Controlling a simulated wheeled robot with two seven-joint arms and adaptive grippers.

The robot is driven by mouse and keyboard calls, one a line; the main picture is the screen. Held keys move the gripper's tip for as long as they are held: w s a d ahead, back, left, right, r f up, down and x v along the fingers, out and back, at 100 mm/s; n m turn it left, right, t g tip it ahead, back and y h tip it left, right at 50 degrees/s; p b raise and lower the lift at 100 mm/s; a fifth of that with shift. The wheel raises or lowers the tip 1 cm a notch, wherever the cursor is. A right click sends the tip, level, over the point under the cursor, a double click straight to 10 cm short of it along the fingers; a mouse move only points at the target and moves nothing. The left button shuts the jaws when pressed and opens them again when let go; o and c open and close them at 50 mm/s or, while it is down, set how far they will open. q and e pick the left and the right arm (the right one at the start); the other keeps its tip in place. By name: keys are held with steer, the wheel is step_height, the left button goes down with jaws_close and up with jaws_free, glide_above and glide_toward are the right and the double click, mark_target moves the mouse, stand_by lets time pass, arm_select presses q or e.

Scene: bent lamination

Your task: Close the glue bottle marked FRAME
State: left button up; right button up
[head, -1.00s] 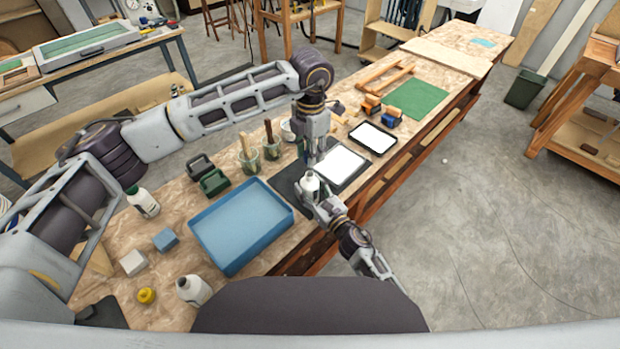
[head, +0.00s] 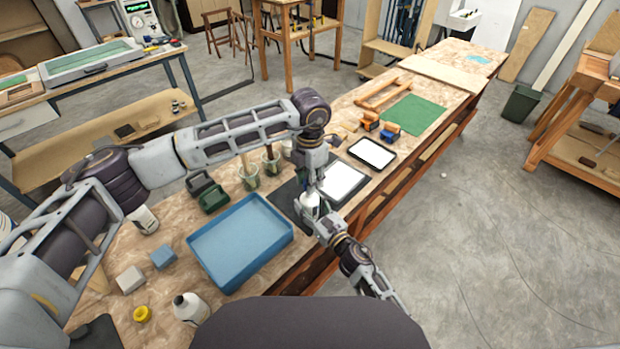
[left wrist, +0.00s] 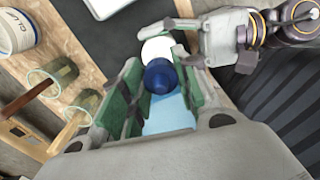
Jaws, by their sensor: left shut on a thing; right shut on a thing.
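A white bottle (head: 309,203) stands upright at the dark mat by the bench's front edge. My right gripper (head: 322,215) is shut on it from the front; both also show in the left wrist view, the bottle (left wrist: 158,47) and the right gripper (left wrist: 190,48). My left gripper (head: 312,181) points down directly above the bottle. In the left wrist view its green-padded fingers (left wrist: 155,92) are shut on a dark blue cap (left wrist: 160,76). The cap overlaps the bottle top there; I cannot tell whether it is seated. No FRAME marking is readable.
A blue tray (head: 240,242) lies left of the mat (head: 284,199). Two more white bottles (head: 143,219) (head: 190,308) and a yellow cap (head: 142,314) are at the left.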

mark_target(309, 203)
arm_select(q)
steer(key=shift+f, duration=0.1)
steer(key=shift+f, duration=0.8)
steer(key=shift+f, duration=0.55)
stand_by(0.9)
